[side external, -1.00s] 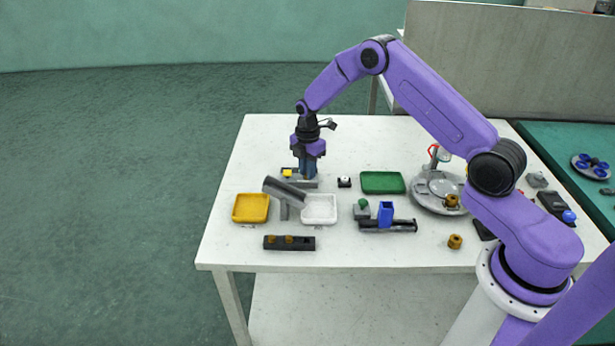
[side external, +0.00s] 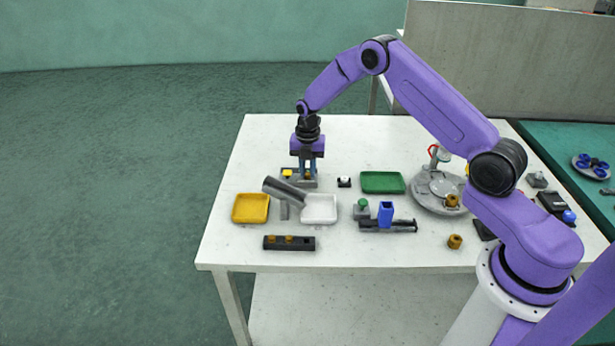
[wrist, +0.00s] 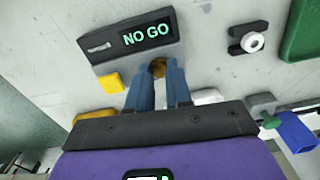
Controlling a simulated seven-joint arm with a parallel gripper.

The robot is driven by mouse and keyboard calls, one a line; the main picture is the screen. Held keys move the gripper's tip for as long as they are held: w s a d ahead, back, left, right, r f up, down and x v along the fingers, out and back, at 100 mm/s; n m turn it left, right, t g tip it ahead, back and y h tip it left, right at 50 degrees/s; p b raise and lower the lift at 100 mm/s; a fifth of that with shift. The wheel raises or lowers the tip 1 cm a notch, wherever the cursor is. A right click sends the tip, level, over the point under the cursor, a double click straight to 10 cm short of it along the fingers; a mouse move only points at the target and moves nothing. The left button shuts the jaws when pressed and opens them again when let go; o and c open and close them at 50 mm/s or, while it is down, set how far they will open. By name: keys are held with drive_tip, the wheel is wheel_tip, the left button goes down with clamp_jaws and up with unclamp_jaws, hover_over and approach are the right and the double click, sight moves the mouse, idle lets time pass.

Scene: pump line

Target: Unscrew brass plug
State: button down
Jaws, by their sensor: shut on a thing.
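My gripper (side external: 308,174) points down at the grey gauge block (side external: 299,184) at the back left of the table. In the wrist view its two blue fingers (wrist: 160,76) are shut on a brass plug (wrist: 158,68), which shows between the fingertips. The plug's lower end is hidden, so I cannot tell whether it is seated or clear. Next to the fingers, a dark display (wrist: 148,36) reads "NO GO" in green. A yellow block (wrist: 110,83) is left of the fingers, and it also shows in the side view (side external: 287,172).
A black rack (side external: 289,243) holds brass pieces. The table behind my gripper is clear.

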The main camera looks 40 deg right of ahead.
drive_tip(key=shift+w+a, duration=0.1)
drive_tip(key=n, duration=0.7)
drive_tip(key=c, duration=1.2)
unclamp_jaws()
drive_tip(key=shift+c, duration=0.2)
drive_tip(key=shift+r, duration=2.3)
